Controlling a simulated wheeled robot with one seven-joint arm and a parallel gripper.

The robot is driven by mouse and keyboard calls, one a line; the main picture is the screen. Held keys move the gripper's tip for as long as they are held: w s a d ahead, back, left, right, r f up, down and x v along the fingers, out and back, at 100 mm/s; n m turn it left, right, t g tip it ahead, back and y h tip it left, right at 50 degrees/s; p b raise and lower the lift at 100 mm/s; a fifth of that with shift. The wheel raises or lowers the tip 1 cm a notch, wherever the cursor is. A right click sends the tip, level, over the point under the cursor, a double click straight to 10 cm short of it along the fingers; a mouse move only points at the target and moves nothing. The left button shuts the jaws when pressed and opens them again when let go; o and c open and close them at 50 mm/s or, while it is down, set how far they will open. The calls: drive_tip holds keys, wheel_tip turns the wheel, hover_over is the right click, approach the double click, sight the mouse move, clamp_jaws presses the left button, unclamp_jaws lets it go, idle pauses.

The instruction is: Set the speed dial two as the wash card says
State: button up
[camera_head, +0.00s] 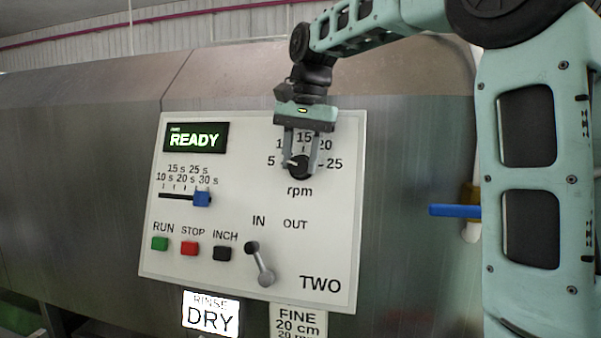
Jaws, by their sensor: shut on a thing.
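The speed dial (299,171) is a round black knob on the white panel marked TWO, above the word rpm. Its scale shows 5, 15, 20 and 25, with one number between 5 and 15 partly covered by my gripper. A white pointer mark on the knob points left, near the 5. My gripper (301,158) comes down from above with its two fingers on either side of the knob, shut on it. A white card (298,318) below the panel reads FINE and 20 cm, with its lower line cut off by the picture edge.
A READY display (195,138), a blue slider (202,199) near 30 s, green, red and black buttons and a grey lever (260,265) below IN share the panel. A lit sign (211,316) reads RINSE DRY. A blue handle (454,211) stands right of the panel.

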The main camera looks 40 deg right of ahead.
drive_tip(key=shift+a+m+t+y+b, duration=0.15)
drive_tip(key=shift+m+t+y+b, duration=0.4)
drive_tip(key=shift+t+b, duration=0.85)
drive_tip(key=o, duration=0.3)
drive_tip(key=shift+w+r+m+t+y+b, duration=0.1)
drive_tip(key=shift+m+t+y+b, duration=0.45)
drive_tip(key=shift+b, duration=1.2)
drive_tip(key=shift+t+y+b, duration=0.3)
drive_tip(key=shift+t+b, duration=0.55)
drive_tip(key=shift+b, duration=0.85)
drive_tip(key=shift+o, duration=1)
drive_tip(key=shift+m+t+y+b, duration=0.8)
drive_tip(key=shift+t+b, duration=1.1)
drive_tip(key=shift+b, duration=1.9)
drive_tip(key=shift+o, duration=0.4)
drive_tip(key=shift+r+m+t+b, duration=0.1)
drive_tip(key=shift+m+t+b, duration=1.2)
drive_tip(key=shift+b, duration=2.15)
drive_tip(key=o, duration=0.3)
drive_tip(key=shift+n+t, duration=0.3)
drive_tip(key=b+v, duration=0.3)
drive_tip(key=v, duration=1.4)
drive_tip(key=shift+d, duration=0.25)
